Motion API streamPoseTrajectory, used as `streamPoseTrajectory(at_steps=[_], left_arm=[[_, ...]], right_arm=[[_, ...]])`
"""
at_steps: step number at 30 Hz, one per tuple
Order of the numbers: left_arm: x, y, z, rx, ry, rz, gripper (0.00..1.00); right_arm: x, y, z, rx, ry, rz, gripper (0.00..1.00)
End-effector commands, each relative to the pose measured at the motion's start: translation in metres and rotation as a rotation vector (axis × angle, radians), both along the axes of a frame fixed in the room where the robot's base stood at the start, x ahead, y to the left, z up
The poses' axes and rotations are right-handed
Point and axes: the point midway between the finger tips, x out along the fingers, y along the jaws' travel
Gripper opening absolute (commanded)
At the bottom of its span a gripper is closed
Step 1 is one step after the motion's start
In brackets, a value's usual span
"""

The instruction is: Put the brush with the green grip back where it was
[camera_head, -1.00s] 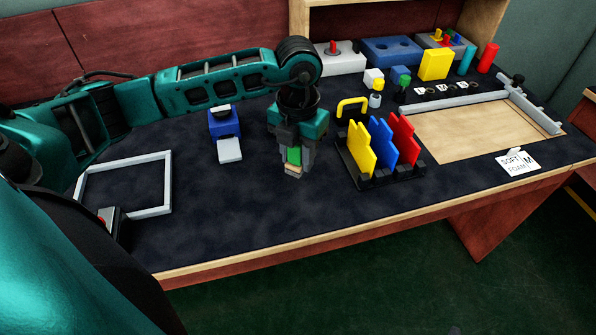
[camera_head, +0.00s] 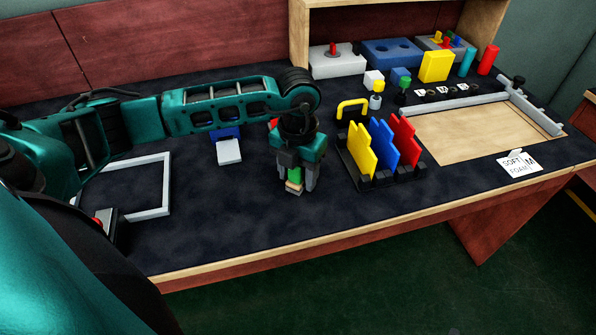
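My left gripper (camera_head: 296,182) is over the dark worktop near its middle, left of the rack of coloured plates. It is shut on the brush with the green grip (camera_head: 293,174). The green grip shows between the fingers, with a pale tan end below it pointing down. The fingers and wrist hide the rest of the brush. I cannot tell whether its lower end touches the worktop. My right gripper is not in view.
A rack (camera_head: 381,178) holds yellow, blue and red plates just right of the gripper. A blue block with a pale plate (camera_head: 229,151) is partly behind my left arm. A grey square frame (camera_head: 154,213) lies left. The worktop in front is clear.

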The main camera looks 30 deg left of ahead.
Motion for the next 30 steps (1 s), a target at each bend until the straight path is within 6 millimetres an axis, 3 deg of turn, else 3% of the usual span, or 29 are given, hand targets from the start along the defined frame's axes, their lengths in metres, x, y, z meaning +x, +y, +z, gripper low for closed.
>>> streamPoseTrajectory(at_steps=[13, 24, 30], left_arm=[[0.001, 0.000, 0.010, 0.000, -0.002, 0.000, 0.62], [0.001, 0.000, 0.085, 0.001, -0.004, 0.000, 0.62], [0.000, 0.000, 0.114, 0.000, -0.001, 0.000, 0.62]], right_arm=[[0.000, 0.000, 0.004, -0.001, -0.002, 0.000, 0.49], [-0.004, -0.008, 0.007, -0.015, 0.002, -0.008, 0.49], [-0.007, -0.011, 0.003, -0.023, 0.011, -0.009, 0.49]])
